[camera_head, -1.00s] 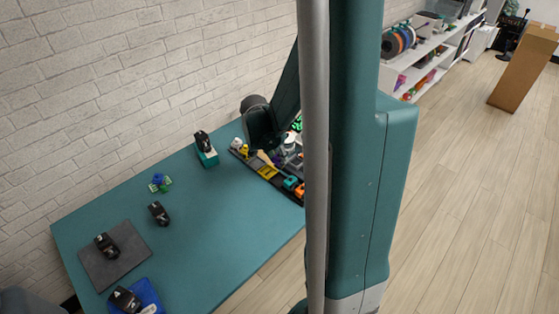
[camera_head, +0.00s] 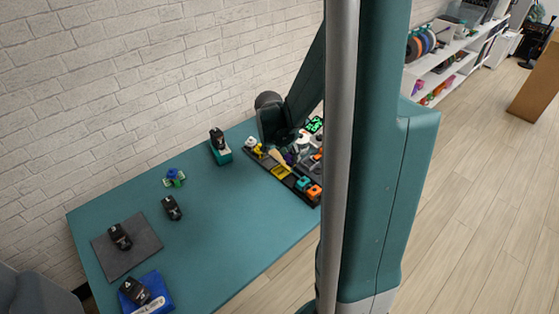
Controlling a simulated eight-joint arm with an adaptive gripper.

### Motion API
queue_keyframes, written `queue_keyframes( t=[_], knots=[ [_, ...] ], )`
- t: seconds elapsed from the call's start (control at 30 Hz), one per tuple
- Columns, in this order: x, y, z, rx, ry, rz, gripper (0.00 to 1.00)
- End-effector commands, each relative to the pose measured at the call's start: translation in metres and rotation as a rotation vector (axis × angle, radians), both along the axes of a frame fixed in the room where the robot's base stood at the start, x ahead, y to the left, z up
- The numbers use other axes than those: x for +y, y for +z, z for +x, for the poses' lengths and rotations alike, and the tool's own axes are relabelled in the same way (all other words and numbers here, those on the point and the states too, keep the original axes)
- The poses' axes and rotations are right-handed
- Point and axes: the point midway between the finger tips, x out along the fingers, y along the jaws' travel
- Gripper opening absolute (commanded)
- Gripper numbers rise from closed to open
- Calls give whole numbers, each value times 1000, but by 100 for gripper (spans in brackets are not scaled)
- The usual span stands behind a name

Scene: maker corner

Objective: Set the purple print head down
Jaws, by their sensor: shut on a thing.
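My gripper (camera_head: 285,141) is a dark shape at the end of my arm, over the dark tray (camera_head: 254,162) at the table's far right. A small purple piece (camera_head: 289,158), which looks like the purple print head, shows just below it. The gripper is shut on it. The fingertips are small and dark here, and I cannot tell whether the piece touches the tray. My column hides what lies farther right.
The tray is crowded with several small coloured parts, including a yellow one (camera_head: 280,171) and an orange one (camera_head: 314,191). A teal stand (camera_head: 222,157) holds a black device left of the tray. The teal table's middle is clear.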

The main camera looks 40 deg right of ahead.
Motion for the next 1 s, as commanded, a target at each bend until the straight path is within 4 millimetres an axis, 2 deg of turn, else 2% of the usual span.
queue_keyframes(
  t=[0.17,0.6,0.8,1.0],
  knots=[
    [-2,1,25,0,-12,1,9],
    [-1,3,113,0,-65,1,9],
    [0,3,134,0,-79,0,9],
    [1,3,137,0,-82,0,9]
  ],
)
